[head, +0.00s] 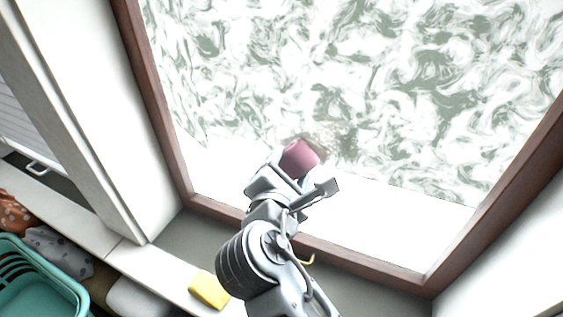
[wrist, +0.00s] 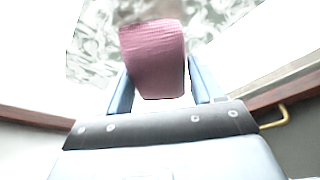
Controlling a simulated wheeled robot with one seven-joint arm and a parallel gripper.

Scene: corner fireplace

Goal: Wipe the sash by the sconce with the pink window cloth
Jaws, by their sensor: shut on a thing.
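The pink window cloth (head: 299,158) is in my gripper, against or just in front of the lower part of the window pane. In the wrist view the cloth (wrist: 153,58) fills the space between the fingers. My gripper (head: 292,170) is shut on it. The sash (head: 400,90) has a brown wooden frame and a pane covered in white and grey-green swirls. A brownish smudge (head: 335,138) shows on the pane just right of the cloth. The cloth's contact with the glass cannot be told for certain. No sconce is in view.
A yellow cloth or sponge (head: 209,290) lies on the ledge below the window. A teal basket (head: 40,284) stands at lower left, with patterned fabrics (head: 56,248) beside it. A brass handle (wrist: 274,118) sits on the lower frame. White reveals flank the window.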

